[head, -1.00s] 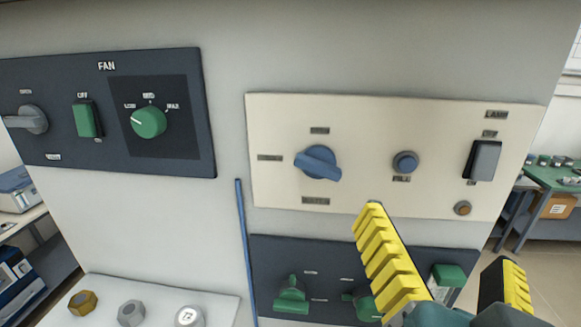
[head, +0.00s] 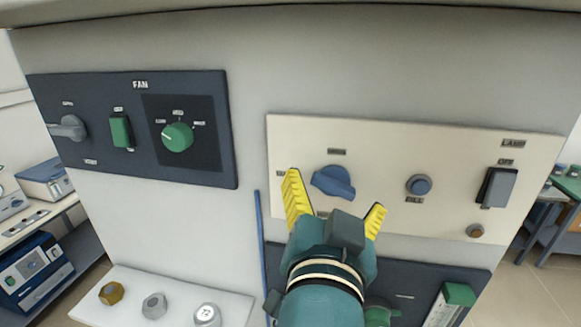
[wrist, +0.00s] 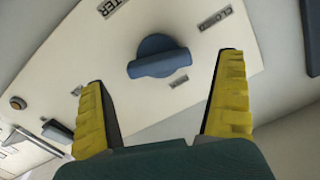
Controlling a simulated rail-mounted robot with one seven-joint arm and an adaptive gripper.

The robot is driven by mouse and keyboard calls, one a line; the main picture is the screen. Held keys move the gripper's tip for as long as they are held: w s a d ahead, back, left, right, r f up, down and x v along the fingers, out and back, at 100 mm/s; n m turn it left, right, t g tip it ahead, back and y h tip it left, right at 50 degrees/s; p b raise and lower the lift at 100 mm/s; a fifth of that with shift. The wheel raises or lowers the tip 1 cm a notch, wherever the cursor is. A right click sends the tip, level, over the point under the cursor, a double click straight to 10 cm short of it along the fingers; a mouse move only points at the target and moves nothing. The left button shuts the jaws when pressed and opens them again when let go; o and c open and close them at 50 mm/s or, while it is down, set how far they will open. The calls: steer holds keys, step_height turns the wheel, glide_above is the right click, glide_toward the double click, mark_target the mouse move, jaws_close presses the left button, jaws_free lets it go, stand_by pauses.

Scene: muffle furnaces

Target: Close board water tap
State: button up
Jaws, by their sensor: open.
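The blue tap knob (head: 334,182) sits on the cream panel (head: 470,140) on the wall of the cabinet. Its ridge handle lies slightly tilted from horizontal in the head view. In the wrist view the knob (wrist: 158,58) lies ahead of the fingers, in the gap between them, with its handle across the picture. A label ending in "TER" is partly readable on the panel there. My gripper (head: 335,203) is open, yellow fingers on either side of the knob's lower part in the head view. It also shows empty in the wrist view (wrist: 160,75). I cannot tell whether a finger touches the panel.
The dark fan panel (head: 220,165) is on the left. A dark lower panel (head: 475,270) with green controls is partly behind my arm. A blue rod (head: 260,240) runs vertically nearby.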

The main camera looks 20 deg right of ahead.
steer(key=shift+x, duration=1.4)
steer(key=c, duration=1.2)
steer(key=shift+a+n+p, duration=0.1)
steer(key=shift+n+p, duration=0.45)
steer(key=shift+n, duration=1.55)
steer(key=o, duration=1.2)
steer(key=shift+s, duration=0.1)
steer(key=v, duration=1.2)
